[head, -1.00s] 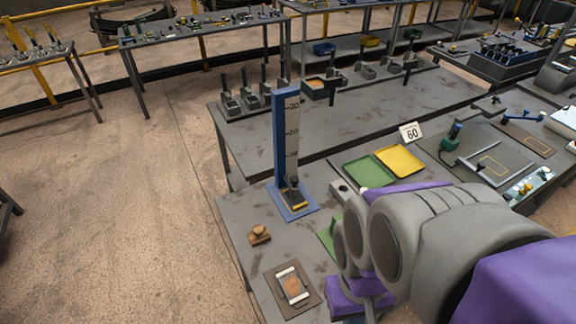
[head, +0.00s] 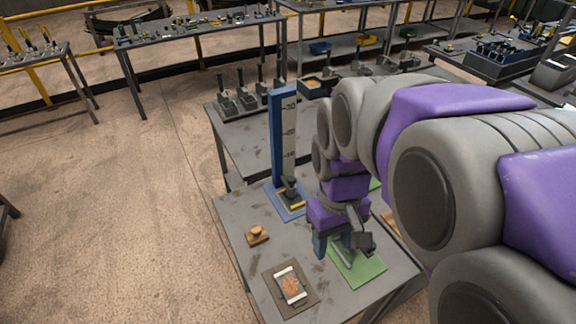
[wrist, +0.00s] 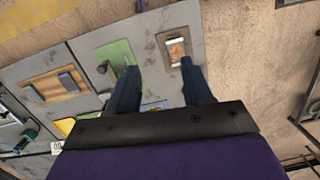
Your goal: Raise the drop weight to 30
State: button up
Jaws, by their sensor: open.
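The blue tower (head: 284,135) stands upright on the table, with a scale strip marked 10, 20 and 30. The dark drop weight (head: 290,188) sits low on it, near the blue base with its yellow strip. My gripper (head: 335,245) is to the right of and nearer than the tower, above a green plate (head: 362,272), apart from the weight. In the wrist view my gripper (wrist: 158,78) shows two blue fingers spread apart with nothing between them. A small part of something blue and yellow shows between the fingers there; the drop weight is not clear.
A brown wooden knob piece (head: 257,235) and a framed plate (head: 290,286) lie on the near table. The green plate carries a handle. Several lever stands (head: 238,98) line the table behind. My arm covers the table's right side.

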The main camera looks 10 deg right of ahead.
jog(key=shift+o, duration=0.5)
jog(key=w+r+n, duration=0.1)
jog(key=w+n, duration=0.3)
jog(key=w, duration=1.7)
jog(key=shift+w+n+t+p, duration=0.3)
jog(key=shift+w+p, duration=0.05)
jog(key=shift+w, duration=0.05)
jog(key=n, duration=0.5)
send_over(292, 178)
notch_tip(292, 178, down, 8)
jog(key=shift+t, duration=0.4)
notch_tip(292, 178, down, 17)
jog(key=shift+s+a+f+b, duration=0.1)
jog(key=shift+a+f+b, duration=0.05)
jog(key=shift+b, duration=0.5)
grip_shut()
